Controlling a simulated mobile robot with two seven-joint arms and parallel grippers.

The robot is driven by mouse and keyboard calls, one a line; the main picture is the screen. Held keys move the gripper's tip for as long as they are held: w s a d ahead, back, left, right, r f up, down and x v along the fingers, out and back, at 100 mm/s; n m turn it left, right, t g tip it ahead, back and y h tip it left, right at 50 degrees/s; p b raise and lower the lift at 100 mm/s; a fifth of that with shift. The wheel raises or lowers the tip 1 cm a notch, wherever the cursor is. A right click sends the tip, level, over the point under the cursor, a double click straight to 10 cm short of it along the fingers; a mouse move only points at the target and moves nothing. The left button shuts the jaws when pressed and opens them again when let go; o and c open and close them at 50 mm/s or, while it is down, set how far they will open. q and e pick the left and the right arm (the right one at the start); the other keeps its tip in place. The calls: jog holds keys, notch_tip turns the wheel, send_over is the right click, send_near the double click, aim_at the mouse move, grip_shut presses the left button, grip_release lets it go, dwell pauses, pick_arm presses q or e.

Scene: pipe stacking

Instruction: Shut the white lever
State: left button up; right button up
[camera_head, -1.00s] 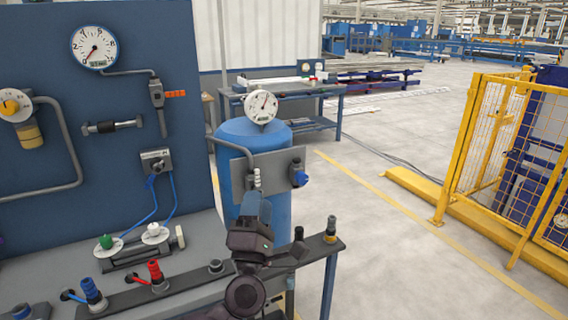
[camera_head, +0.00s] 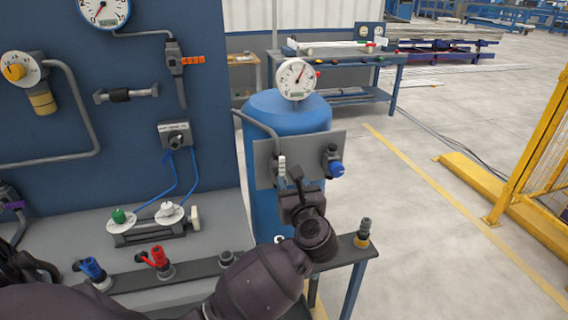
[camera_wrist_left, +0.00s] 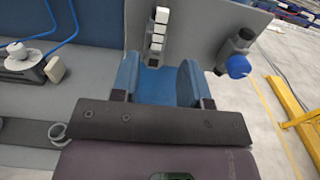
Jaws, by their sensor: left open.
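The white lever (camera_head: 282,168) stands upright on the grey plate (camera_head: 264,168) in front of the blue tank (camera_head: 288,115). In the left wrist view the lever (camera_wrist_left: 159,33) looks like a stack of white segments, just beyond the fingertips and roughly between them. My left gripper (camera_head: 297,178) is close in front of the plate, a little right of and below the lever in the head view. In the left wrist view my left gripper (camera_wrist_left: 160,80) has its two blue-faced fingers apart, with nothing between them. My right gripper is out of view.
A blue-knobbed valve (camera_head: 334,165) sits on the plate right of the lever. A dial gauge (camera_head: 297,78) tops the tank. A bench rail with red (camera_head: 158,258) and blue (camera_head: 92,269) fittings runs below my arm.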

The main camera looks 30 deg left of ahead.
aim_at(282, 166)
pick_arm(q)
jog(key=x, duration=0.8)
jog(key=shift+r, duration=0.1)
jog(key=shift+w+a, duration=0.35)
jog(key=shift+a, duration=0.05)
jog(key=c, duration=0.5)
jog(key=shift+c, duration=1.2)
grip_shut()
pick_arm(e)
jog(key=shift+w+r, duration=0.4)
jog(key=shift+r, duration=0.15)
